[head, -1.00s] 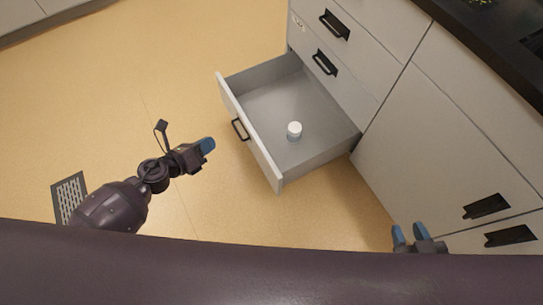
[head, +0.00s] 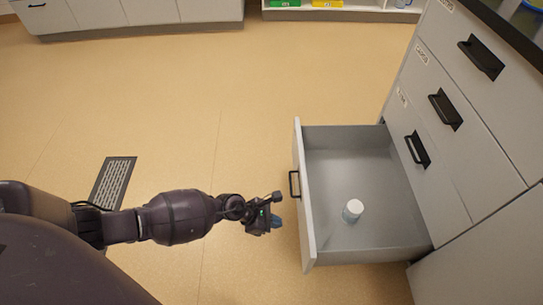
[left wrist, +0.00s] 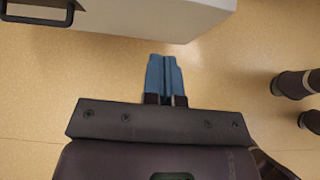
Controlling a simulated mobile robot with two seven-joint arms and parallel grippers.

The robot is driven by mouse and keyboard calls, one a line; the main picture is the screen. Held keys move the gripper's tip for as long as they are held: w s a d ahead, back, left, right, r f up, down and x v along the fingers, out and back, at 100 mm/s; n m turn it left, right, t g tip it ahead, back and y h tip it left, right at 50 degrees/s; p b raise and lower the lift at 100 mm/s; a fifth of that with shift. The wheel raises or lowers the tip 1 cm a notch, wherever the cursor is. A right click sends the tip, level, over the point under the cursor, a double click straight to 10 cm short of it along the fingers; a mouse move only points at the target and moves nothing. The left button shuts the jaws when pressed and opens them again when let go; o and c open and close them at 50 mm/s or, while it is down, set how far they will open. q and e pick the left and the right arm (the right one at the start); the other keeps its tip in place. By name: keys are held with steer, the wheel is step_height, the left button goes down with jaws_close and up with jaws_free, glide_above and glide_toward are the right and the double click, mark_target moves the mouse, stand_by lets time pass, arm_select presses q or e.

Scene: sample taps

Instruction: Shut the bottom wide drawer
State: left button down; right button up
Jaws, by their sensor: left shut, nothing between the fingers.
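The bottom wide drawer (head: 305,205) is pulled out of the grey cabinet. A small white-capped container (head: 352,210) stands inside it. The drawer's black handle (head: 294,184) is on its front face. My left gripper (head: 277,221) is shut and empty, just left of the drawer front and a little nearer than the handle, with a small gap. In the left wrist view my blue fingertips (left wrist: 164,62) are together, below the drawer front's edge (left wrist: 165,28). The handle (left wrist: 38,10) shows there at the top left. My right gripper is not in the head view.
Closed drawers with black handles (head: 445,108) rise above the open drawer. A floor grate (head: 113,185) lies at the left. More cabinets (head: 140,14) and a shelf (head: 330,14) line the far wall. The tan floor between is clear.

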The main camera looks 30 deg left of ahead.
mark_target(307, 229)
arm_select(q)
steer(key=w+d+f, duration=0.1)
steer(key=d, duration=0.1)
steer(key=w+d+f+b, duration=0.2)
steer(key=d, duration=0.1)
steer(key=shift+w+d+f, duration=0.25)
steer(key=shift+w+d, duration=0.35)
steer(key=shift+d, duration=0.1)
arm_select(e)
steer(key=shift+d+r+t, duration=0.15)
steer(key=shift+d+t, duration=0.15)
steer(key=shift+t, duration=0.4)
arm_select(q)
steer(key=shift+d+r, duration=0.1)
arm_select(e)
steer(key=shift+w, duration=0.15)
